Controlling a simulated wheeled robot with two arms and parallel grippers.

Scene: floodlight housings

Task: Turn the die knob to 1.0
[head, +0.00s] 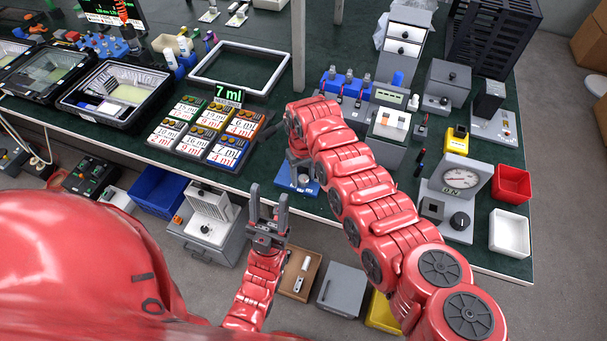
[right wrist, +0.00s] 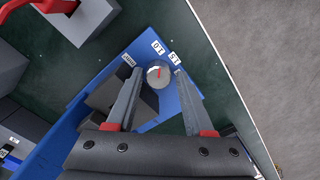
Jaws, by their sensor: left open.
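The die knob (right wrist: 158,74) is a round silver knob with a red mark, on a blue base (right wrist: 187,98). White labels stand around its far side; one (right wrist: 158,47) appears to read 1.0 and another (right wrist: 175,57) 1.5. In the right wrist view my right gripper's fingers stand apart on either side of the knob, with small gaps seeming to show. In the head view the blue base (head: 286,183) is at the table's front edge, partly hidden by my right arm. My left gripper (head: 268,194) is open and empty, in front of the table.
Number-labelled boxes (head: 205,131) stand left of the base, under a green 7 ml sign (head: 229,92). A gauge unit (head: 455,178), a red bin (head: 512,183) and a white bin (head: 510,232) stand at right. Boxes (head: 341,290) lie below the table edge.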

